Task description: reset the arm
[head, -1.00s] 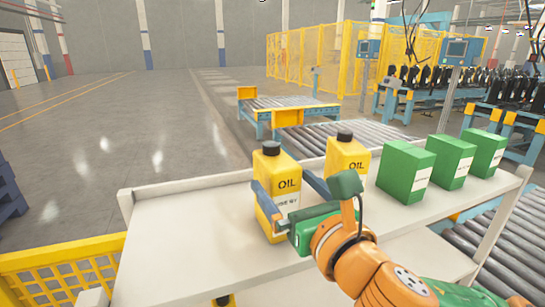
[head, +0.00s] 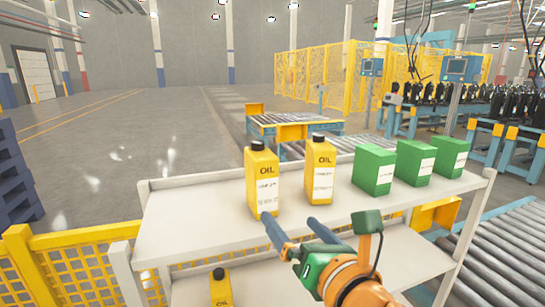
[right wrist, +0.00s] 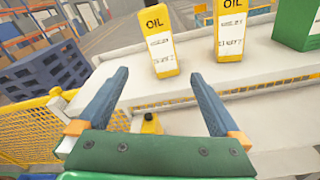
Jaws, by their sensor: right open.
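My right gripper (head: 290,228) is open and empty in front of the shelf's front edge, below the oil bottles. Its two blue fingers stand wide apart in the right wrist view (right wrist: 158,95), with nothing between them. A yellow oil bottle (head: 262,180) with a black cap stands upright on the top shelf, just beyond the fingertips. A second yellow oil bottle (head: 320,170) stands to its right. Both also show in the right wrist view, the left one (right wrist: 160,42) ahead of the fingers and the other (right wrist: 230,35) further right. My left gripper is not in view.
Green boxes (head: 374,171) stand in a row on the right of the top shelf (head: 200,215). Another yellow bottle (head: 221,288) stands on the lower level. A yellow mesh fence (head: 85,265) is at the left, and a roller conveyor (head: 500,250) runs at the right.

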